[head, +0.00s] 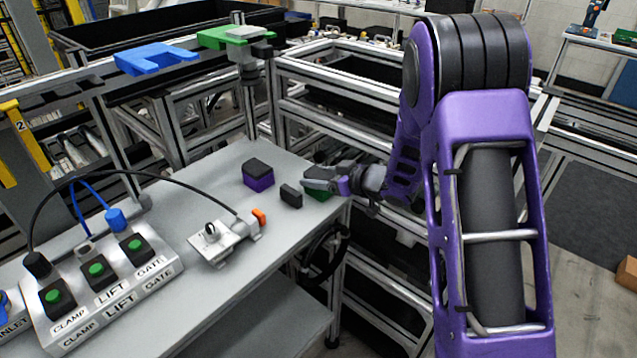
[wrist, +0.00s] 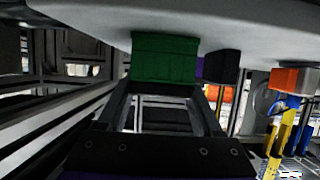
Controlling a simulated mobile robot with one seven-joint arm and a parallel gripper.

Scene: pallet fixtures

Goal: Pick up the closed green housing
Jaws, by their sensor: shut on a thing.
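The green housing (head: 319,195) is at the right end of the grey table, mostly covered by my gripper (head: 322,184) in the head view. In the wrist view, which shows the table upside down, the green housing (wrist: 165,57) has a dark strip along its top side and appears to rest on the table. My gripper (wrist: 167,92) is shut on it, with one finger on each side. The lid's fit is too small to judge.
A small black block (head: 291,196) stands close left of my gripper. A purple housing with a black top (head: 258,174) is behind it. A metal fixture with an orange part (head: 226,238) and a button box (head: 100,280) lie to the left. The table's right edge is close.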

